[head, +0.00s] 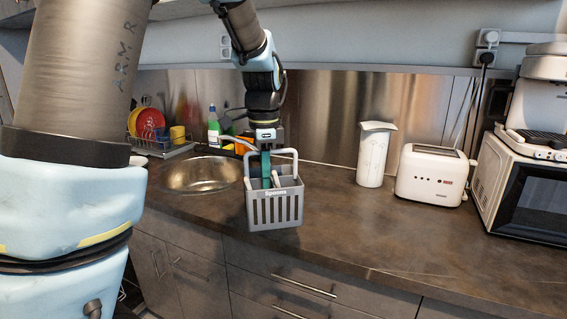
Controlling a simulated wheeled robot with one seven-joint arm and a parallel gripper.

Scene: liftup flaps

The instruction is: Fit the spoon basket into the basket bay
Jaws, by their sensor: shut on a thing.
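Teal and white items show inside the basket. The basket appears to be near the counter's front edge, but its height above the counter is hard to tell. I cannot make out the basket bay in this view.
The dark counter (330,225) is clear just right of the basket. A sink (203,174) lies to the left, with a dish rack (165,147) and a green bottle (213,124) behind it. A white pitcher (373,155), toaster (432,174) and microwave (520,185) stand right.

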